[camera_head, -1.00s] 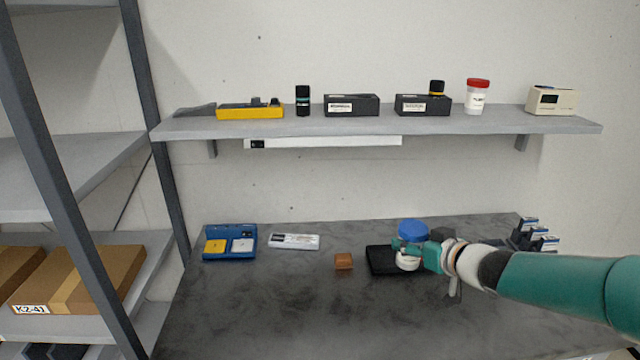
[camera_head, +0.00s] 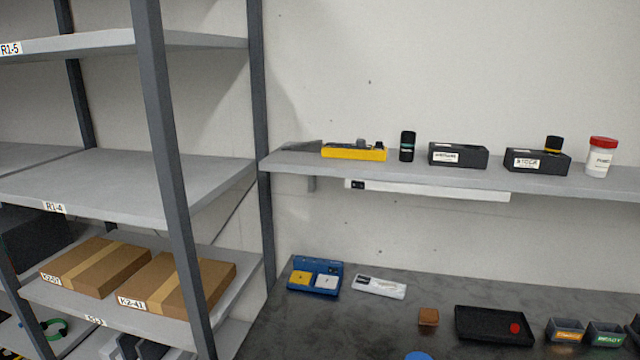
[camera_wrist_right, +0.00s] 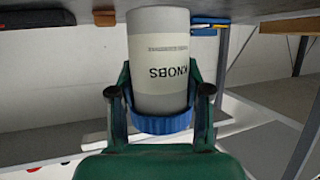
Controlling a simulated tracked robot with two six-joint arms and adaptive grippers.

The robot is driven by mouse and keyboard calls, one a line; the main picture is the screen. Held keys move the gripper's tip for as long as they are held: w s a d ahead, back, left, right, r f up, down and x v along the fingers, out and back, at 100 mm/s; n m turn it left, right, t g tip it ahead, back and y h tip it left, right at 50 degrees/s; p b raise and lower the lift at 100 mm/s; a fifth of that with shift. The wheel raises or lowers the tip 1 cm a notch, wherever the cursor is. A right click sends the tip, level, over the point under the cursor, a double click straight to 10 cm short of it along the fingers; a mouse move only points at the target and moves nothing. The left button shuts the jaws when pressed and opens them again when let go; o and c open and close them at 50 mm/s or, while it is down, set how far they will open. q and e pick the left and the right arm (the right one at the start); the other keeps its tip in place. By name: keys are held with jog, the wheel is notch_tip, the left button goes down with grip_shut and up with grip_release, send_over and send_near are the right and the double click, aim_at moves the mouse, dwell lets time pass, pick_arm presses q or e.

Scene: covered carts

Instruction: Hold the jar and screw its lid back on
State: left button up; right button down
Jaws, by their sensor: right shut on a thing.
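The white jar (camera_wrist_right: 160,55), labelled KNOBS, appears upside down in the right wrist view. A blue lid (camera_wrist_right: 160,124) sits at its lower end in that picture; how tightly it is seated cannot be told. My right gripper (camera_wrist_right: 160,91) is shut on the jar, with one finger on each side near the lid end. In the head view only part of the blue lid (camera_head: 418,355) shows at the bottom edge; the jar body and right gripper are out of that frame. My left gripper is in neither view.
A black tray (camera_head: 485,338) with a red piece, a brown block (camera_head: 428,316), a blue case (camera_head: 315,276) and small labelled bins (camera_head: 566,332) are on the dark table. A red-lidded jar (camera_head: 600,157) stands on the wall shelf (camera_head: 480,180). A rack with cartons (camera_head: 165,284) is at left.

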jog(key=shift+m+h, duration=0.5)
jog(key=shift+h, duration=0.1)
jog(key=s+f, duration=0.2)
jog(key=f, duration=0.1)
jog(key=shift+s+d+f, duration=0.15)
jog(key=shift+s+f, duration=0.05)
jog(key=shift+s, duration=0.2)
jog(key=s+a+n+g+y, duration=0.3)
jog(key=a+n+g+y, duration=0.4)
jog(key=a+n+y, duration=0.5)
jog(key=shift+a+n, duration=0.3)
jog(key=shift+a, duration=2.7)
jog(key=shift+s+r, duration=0.1)
